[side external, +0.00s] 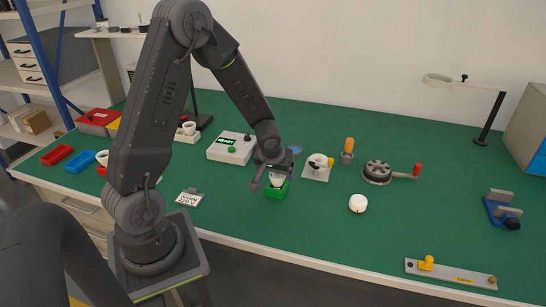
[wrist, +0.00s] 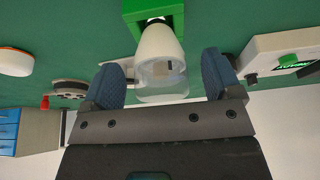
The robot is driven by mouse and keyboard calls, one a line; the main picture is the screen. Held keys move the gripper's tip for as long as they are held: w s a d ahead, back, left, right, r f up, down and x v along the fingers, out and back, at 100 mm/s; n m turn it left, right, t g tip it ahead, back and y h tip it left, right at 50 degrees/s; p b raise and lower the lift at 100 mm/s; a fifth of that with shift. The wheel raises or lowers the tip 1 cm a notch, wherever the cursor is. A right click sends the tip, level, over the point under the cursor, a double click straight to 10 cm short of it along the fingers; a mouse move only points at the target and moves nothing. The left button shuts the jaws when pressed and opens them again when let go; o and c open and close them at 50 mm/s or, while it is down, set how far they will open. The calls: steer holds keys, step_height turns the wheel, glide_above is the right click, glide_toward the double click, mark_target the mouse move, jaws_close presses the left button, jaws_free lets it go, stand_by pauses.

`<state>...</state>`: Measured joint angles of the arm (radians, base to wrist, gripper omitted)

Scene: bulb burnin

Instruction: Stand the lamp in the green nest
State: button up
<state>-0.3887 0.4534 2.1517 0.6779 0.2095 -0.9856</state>
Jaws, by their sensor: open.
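The lamp (wrist: 160,55), white and cone-shaped with a clear wide end, has its narrow base between the walls of the green nest (wrist: 178,13) in the wrist view. In the side view the lamp (side external: 277,181) looks upright in the green nest (side external: 276,193), near the middle of the bench. My gripper (wrist: 163,76) is open, with one blue-padded finger on each side of the lamp and visible gaps to it. In the side view my gripper (side external: 270,174) is just above the nest and partly hides the lamp. How deep the base sits cannot be seen.
A tester box (side external: 230,148) with a green display stands behind left. A plate with a white fitting (side external: 317,165), an orange-handled tool (side external: 348,146) and a crank device (side external: 377,173) stand to the right. A white dome (side external: 358,203) is nearer.

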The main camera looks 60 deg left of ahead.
steer(key=v, duration=1.2)
steer(key=s+d+r+m+t+h, duration=0.2)
steer(key=s+d+r+m, duration=0.6)
steer(key=s+d+r, duration=0.4)
steer(key=s+d+h, duration=0.1)
steer(key=d, duration=0.2)
stand_by(0.5)
